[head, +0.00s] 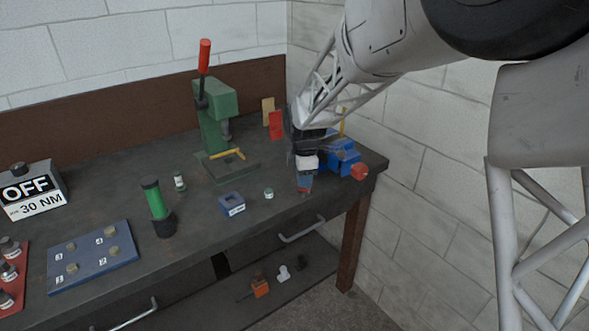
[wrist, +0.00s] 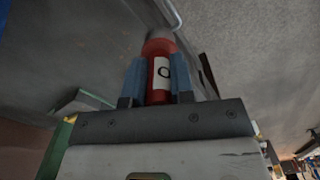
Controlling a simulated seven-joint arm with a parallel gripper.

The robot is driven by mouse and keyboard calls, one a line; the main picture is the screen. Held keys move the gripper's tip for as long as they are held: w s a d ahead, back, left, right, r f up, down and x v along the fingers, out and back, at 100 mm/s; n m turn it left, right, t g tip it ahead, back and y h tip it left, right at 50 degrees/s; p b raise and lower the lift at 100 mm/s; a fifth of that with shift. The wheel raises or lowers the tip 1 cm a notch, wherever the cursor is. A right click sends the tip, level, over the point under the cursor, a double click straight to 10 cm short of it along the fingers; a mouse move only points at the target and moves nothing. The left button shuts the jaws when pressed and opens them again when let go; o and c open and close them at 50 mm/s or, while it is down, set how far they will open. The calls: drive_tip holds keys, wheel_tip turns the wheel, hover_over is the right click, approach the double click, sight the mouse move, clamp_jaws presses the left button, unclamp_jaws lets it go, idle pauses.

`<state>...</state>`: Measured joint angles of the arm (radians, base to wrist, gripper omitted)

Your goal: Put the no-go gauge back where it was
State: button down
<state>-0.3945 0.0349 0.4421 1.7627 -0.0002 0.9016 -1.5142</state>
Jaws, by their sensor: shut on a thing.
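My gripper (head: 305,182) is above the front right part of the bench, with its blue fingers pointing down. It is shut on a red cylinder with a white label (wrist: 161,50), seen between the fingers in the wrist view. Only a letter like "O" reads on the label, so I cannot confirm it is the no-go gauge. In the head view the fingers mostly hide it. A blue block with a recess and a white label (head: 231,205) sits left of my gripper. A small green-and-white cylinder (head: 268,193) stands between them.
A blue vise (head: 343,158) is close to the right of my gripper. A green press with a red handle (head: 213,120) stands behind. The front bench edge is near.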

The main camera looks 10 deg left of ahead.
drive_tip(key=w+a+f, duration=0.1)
drive_tip(key=w+a, duration=0.4)
drive_tip(key=w, duration=0.7)
drive_tip(key=shift+d+f, duration=0.1)
drive_tip(key=shift+f, duration=0.15)
drive_tip(key=shift+f, duration=1.6)
drive_tip(key=shift+f, duration=0.15)
drive_tip(key=c, duration=1)
unclamp_jaws()
wheel_tip(320, 180, up, 12)
drive_tip(key=shift+r, duration=0.15)
